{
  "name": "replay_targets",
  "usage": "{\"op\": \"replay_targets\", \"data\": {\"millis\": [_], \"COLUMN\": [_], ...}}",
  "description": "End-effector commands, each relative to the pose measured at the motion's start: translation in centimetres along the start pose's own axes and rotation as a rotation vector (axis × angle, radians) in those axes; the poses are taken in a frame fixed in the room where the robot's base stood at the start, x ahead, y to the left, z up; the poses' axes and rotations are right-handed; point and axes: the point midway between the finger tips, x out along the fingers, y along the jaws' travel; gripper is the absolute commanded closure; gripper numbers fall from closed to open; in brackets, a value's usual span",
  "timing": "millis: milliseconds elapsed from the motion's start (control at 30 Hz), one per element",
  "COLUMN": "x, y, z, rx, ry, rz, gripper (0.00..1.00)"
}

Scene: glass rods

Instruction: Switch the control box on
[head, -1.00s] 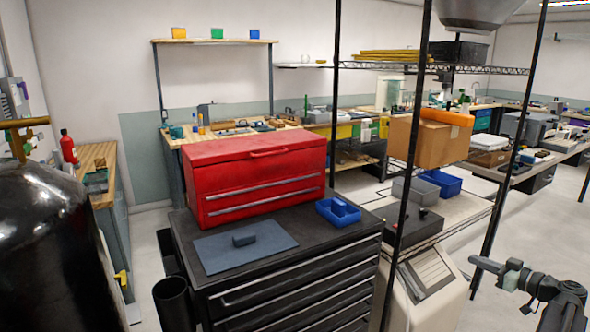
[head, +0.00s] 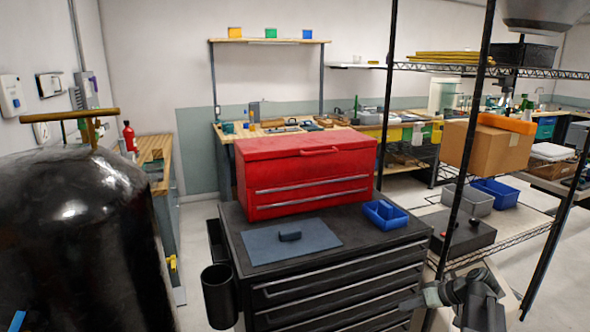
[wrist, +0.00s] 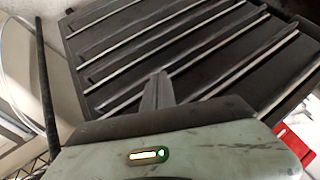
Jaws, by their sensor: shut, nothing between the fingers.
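A low black box (head: 466,238) with a small red part and a dark knob on top sits on the wire shelf at the right of the head view. It looks like the control box, but its switch setting is too small to read. My gripper (head: 408,302) is at the lower right of the head view, in front of the black drawer cabinet, lower in the picture than the box and to its left. In the wrist view its fingers (wrist: 157,92) are together and empty, with the cabinet drawers beyond. The box cannot be made out in the wrist view.
The black drawer cabinet (head: 340,272) carries a red toolbox (head: 307,172), a blue-grey mat (head: 262,246) and a blue bin (head: 385,214). Dark shelf posts (head: 468,130) stand near the box. A large black tank (head: 75,235) fills the left. Grey and blue bins (head: 495,192) share the shelf.

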Motion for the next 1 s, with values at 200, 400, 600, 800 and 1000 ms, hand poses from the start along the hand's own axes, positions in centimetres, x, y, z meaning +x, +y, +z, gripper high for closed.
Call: {"op": "replay_targets", "data": {"millis": [200,400,600,800,1000], "x": [9.5,12.2,11.1,6.9,2.2], "y": [-11.8,-17.4,-21.1,-23.4,-26.1], "z": [5.5,9.1,9.5,6.1,2.4], "rx": [0.116,0.161,0.181,0.183,0.183], "ry": [-0.384,-0.539,-0.584,-0.582,-0.582], "rz": [0.152,0.359,0.527,0.523,0.522], "gripper": [1.00,1.00,1.00,1.00,1.00]}}
